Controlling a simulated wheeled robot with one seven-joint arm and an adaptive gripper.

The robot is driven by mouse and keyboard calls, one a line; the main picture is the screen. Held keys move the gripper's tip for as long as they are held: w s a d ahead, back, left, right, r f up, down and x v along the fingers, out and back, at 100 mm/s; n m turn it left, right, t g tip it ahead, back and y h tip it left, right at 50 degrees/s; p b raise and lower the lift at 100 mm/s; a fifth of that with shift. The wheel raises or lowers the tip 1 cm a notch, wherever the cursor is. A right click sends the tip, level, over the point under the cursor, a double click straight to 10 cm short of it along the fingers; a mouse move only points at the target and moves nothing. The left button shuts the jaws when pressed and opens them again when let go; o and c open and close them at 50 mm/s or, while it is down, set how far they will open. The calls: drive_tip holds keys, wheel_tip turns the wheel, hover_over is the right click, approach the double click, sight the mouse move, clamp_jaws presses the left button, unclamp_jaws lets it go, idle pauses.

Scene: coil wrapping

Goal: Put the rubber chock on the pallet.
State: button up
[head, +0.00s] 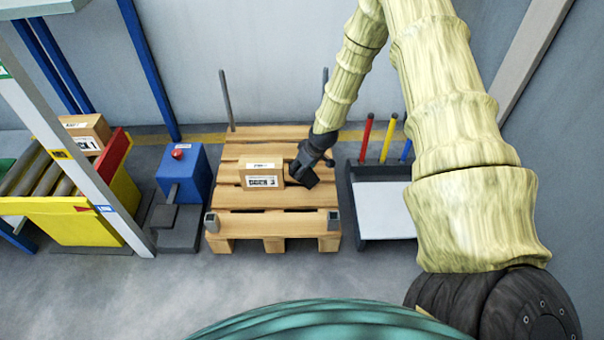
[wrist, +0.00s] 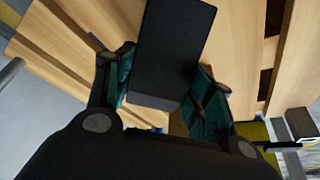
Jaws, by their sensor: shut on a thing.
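The rubber chock (wrist: 172,50) is a black block. In the wrist view it sits between the two teal-padded fingers of my gripper (wrist: 165,95), which is shut on it. In the head view my gripper (head: 303,172) is over the right part of the wooden pallet (head: 270,222), right beside a cardboard box. The chock shows there as a dark shape (head: 307,177) at the gripper's tip. I cannot tell whether the chock touches the pallet's boards. The pallet's planks (wrist: 240,45) fill much of the wrist view behind the chock.
A cardboard box (head: 262,180) with labels stands on the pallet, left of my gripper. Posts (head: 227,100) rise at the pallet's corners. A blue machine (head: 183,175) stands left; a grey tray (head: 385,210) with coloured rods stands right. The pallet's front boards are clear.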

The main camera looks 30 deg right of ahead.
wheel_tip(320, 180, down, 2)
drive_tip(key=shift+f+b, duration=0.25)
drive_tip(key=shift+b, duration=0.15)
drive_tip(key=shift+r, duration=0.1)
drive_tip(key=o, duration=1.1)
drive_tip(key=shift+o, duration=0.2)
